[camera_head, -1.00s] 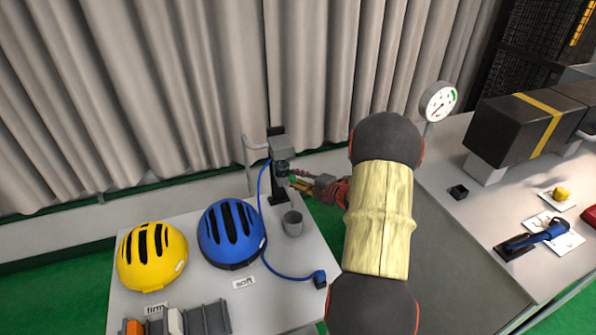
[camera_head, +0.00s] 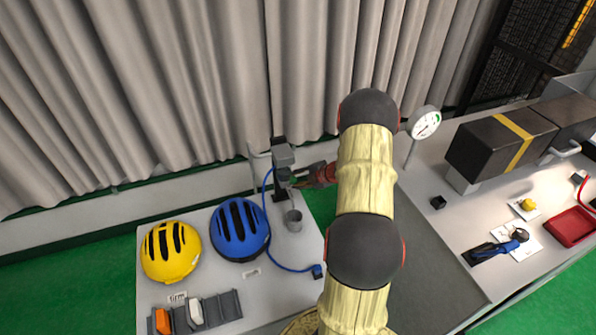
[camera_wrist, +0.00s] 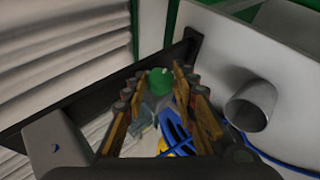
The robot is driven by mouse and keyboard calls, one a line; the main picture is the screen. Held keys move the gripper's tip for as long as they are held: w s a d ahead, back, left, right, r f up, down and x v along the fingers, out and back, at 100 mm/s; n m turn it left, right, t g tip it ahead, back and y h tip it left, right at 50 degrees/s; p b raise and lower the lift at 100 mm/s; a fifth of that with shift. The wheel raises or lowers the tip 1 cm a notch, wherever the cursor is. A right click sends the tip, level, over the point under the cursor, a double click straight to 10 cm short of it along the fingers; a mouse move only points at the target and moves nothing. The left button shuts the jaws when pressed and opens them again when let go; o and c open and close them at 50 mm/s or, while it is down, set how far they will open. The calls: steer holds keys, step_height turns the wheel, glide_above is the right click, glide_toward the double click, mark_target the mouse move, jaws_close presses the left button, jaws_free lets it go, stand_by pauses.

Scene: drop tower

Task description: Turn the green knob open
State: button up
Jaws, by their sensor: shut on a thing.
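The green knob (camera_wrist: 160,80) shows between my fingertips in the wrist view. My gripper (camera_wrist: 157,90) is shut on it, with one finger on each side. In the head view my gripper (camera_head: 300,183) reaches from the right to the grey dispenser (camera_head: 284,158) on its dark stand. The knob is too small or hidden there to make out. I cannot tell how far the knob is turned.
A blue hose (camera_head: 268,215) runs from the dispenser across the table (camera_head: 262,298). Blue (camera_head: 240,229) and yellow (camera_head: 171,251) helmets sit left of it. On the right bench are a gauge (camera_head: 424,122), a dark striped block (camera_head: 502,148) and a red tray (camera_head: 575,226).

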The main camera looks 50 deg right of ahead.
steer(key=shift+a+r+m+g+y+p, duration=0.25)
steer(key=shift+g+p, duration=0.45)
steer(key=shift+p, duration=2.35)
steer(key=shift+d+f+m+g+y+p, duration=0.15)
steer(key=shift+g+y+p, duration=0.4)
steer(key=shift+p, duration=2.45)
steer(key=shift+f+g+p, duration=0.25)
steer(key=shift+g+p, duration=0.5)
steer(key=shift+p, duration=1.6)
steer(key=o, duration=0.8)
steer(key=shift+o, duration=0.2)
steer(key=shift+w+d+r, duration=0.2)
steer(key=shift+r, duration=0.05)
steer(key=shift+r, duration=0.1)
steer(key=v, duration=1.1)
steer(key=shift+s+r, duration=0.25)
steer(key=shift+s, duration=0.1)
steer(key=shift+d, duration=0.25)
